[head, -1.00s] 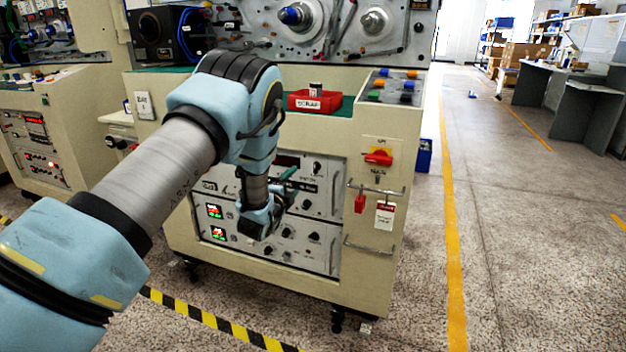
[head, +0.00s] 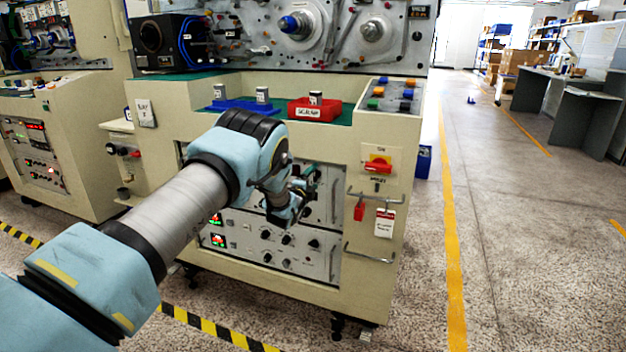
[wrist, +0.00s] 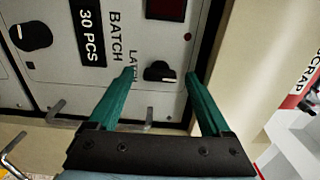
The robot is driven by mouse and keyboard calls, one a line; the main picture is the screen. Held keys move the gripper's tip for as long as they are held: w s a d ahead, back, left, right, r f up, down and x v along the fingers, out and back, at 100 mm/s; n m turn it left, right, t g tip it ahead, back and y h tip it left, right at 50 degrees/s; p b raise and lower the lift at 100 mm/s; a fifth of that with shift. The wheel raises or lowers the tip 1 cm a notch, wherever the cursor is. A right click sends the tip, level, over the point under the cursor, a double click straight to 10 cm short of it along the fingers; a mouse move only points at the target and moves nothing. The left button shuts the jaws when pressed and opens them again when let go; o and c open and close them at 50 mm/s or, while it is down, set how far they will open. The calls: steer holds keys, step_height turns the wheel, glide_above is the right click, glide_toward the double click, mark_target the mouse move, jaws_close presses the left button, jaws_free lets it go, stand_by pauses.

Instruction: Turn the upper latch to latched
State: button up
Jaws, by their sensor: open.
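The latch knob (wrist: 160,72) is a small black knob on a light grey panel, beside a partly covered label that reads "LAT…". In the wrist view its long side lies across the picture, between the tips of my gripper (wrist: 161,77). The two green fingers are spread, one to each side of the knob, with a gap visible around it. I cannot tell their distance from the panel. In the head view my gripper (head: 308,178) is at the upper panel (head: 328,205) of the cabinet and hides the knob.
A larger black knob (wrist: 30,36) and a "30 PCS BATCH" label (wrist: 88,32) are on the same panel. Metal handles (wrist: 55,110) stick out nearby. A red switch (head: 377,164), red padlock (head: 359,211) and rails are right of the panels. A red scrap tray (head: 314,110) sits above.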

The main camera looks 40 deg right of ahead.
jaws_close()
stand_by(0.8)
